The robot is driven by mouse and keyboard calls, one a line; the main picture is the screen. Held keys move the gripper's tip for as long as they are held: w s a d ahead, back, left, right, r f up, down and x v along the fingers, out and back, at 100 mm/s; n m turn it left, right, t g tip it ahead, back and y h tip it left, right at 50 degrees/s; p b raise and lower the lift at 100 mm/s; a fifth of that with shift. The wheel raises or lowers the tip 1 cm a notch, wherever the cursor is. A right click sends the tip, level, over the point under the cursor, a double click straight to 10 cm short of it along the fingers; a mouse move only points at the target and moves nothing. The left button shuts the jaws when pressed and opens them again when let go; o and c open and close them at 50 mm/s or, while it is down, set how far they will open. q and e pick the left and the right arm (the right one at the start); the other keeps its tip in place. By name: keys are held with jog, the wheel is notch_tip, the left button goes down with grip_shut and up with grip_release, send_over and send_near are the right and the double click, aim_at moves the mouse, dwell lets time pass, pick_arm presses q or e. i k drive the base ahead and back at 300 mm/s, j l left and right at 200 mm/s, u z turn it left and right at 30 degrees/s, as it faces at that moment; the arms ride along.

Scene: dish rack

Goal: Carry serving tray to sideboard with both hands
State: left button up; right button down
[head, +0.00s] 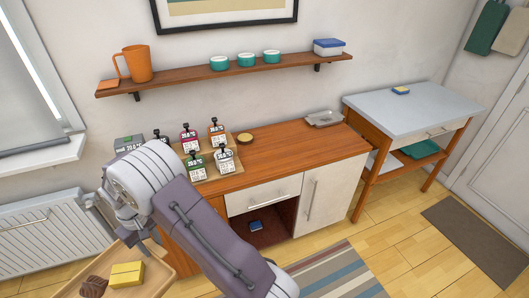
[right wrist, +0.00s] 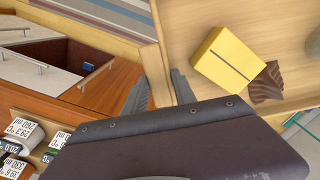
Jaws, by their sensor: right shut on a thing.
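The wooden serving tray (head: 148,284) shows in part at the bottom left of the head view, cut off by the frame. It carries a yellow box (head: 127,274) and a brown ridged thing (head: 94,287). My right gripper (head: 140,244) is at the tray's far edge. In the right wrist view the right gripper's fingers (right wrist: 161,82) stand on either side of the tray's rim and are shut on it; the tray (right wrist: 215,18) holds the yellow box (right wrist: 222,60) there too. The sideboard (head: 285,146) stands beyond, against the wall. My left gripper is not in view.
Several labelled items (head: 190,140) crowd the sideboard's left end, by a small bowl (head: 245,138). A grey dish (head: 324,118) lies at its back right; the top between is clear. A shelf (head: 230,72) hangs above. A grey-topped cart (head: 410,108) stands right.

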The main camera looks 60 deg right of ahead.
aim_at(299, 147)
jog(key=l+z, duration=0.1)
jog(key=z, duration=0.4)
jog(key=l+z, duration=0.15)
jog(key=z, duration=0.35)
jog(key=i+z, duration=0.1)
jog(key=z, duration=0.35)
jog(key=i+l+z, duration=0.1)
jog(key=z, duration=0.4)
jog(key=i+l+z, duration=0.2)
jog(key=z, duration=0.15)
jog(key=i+l+z, duration=0.15)
jog(key=z, duration=0.2)
jog(key=i+z, duration=0.35)
jog(key=i+l+u, duration=0.15)
jog(key=u, duration=0.2)
jog(key=i+l+u, duration=0.4)
jog(key=u, duration=0.25)
jog(key=i+l+u, duration=0.25)
jog(key=u, duration=0.15)
jog(key=i+l+u, duration=0.4)
